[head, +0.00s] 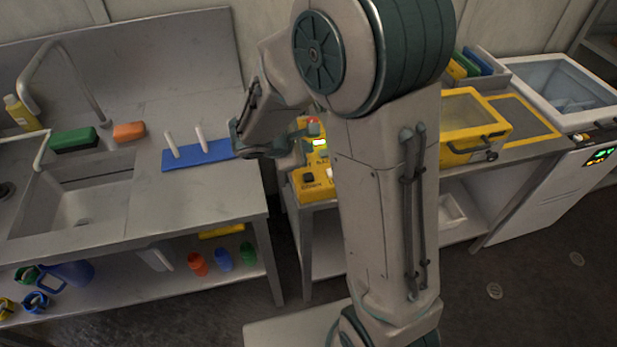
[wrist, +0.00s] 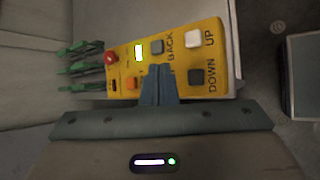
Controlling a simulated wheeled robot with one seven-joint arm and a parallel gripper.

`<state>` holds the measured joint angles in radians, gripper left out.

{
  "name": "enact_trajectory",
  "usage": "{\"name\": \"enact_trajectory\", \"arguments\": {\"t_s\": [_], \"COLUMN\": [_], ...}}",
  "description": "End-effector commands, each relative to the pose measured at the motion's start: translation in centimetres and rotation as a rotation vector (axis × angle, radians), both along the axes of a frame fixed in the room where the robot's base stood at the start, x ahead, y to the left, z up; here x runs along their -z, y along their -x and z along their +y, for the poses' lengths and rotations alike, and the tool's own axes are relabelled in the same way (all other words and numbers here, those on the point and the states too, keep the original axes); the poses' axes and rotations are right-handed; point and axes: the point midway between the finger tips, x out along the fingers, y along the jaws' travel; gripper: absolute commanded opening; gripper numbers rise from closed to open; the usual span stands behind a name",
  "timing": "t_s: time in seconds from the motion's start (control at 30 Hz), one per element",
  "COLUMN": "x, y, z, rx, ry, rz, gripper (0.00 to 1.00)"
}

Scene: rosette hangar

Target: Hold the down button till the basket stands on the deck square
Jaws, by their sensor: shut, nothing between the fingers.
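A yellow control box (wrist: 215,60) with several buttons lies below my gripper in the wrist view. Its dark grey down button (wrist: 195,77) has DOWN printed beside it. The light UP button (wrist: 192,40) is lit or white, and a dark BACK button (wrist: 156,47) is left of it. My gripper (wrist: 158,88) is shut and empty, left of the down button in the picture, hiding part of the box between the orange button and DOWN. In the head view the control box (head: 316,186) is partly behind my arm.
A yellow-framed case (head: 476,108) with a handle and a yellow-outlined panel (head: 517,122) are on the right bench. A blue pegged board (head: 197,156) is on the left counter.

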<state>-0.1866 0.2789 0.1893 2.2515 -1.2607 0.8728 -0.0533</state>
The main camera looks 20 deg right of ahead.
Motion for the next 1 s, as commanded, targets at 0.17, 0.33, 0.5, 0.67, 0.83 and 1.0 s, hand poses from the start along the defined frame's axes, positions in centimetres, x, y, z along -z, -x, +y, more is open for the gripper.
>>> {"name": "enact_trajectory", "arguments": {"t_s": [0.17, 0.33, 0.5, 0.67, 0.83, 1.0], "x": [3.0, 5.5, 6.9, 7.3, 7.2, 7.2], "y": [0.0, 0.0, 0.0, 0.0, 0.0, 0.0], "z": [0.0, 0.0, 0.0, 0.0, 0.0, 0.0], "rx": [0.0, 0.0, 0.0, 0.0, 0.0, 0.0], "ry": [0.0, 0.0, 0.0, 0.0, 0.0, 0.0], "rz": [0.002, 0.001, 0.0, 0.0, 0.0, 0.0], "gripper": [0.0, 0.0, 0.0, 0.0, 0.0, 0.0]}}
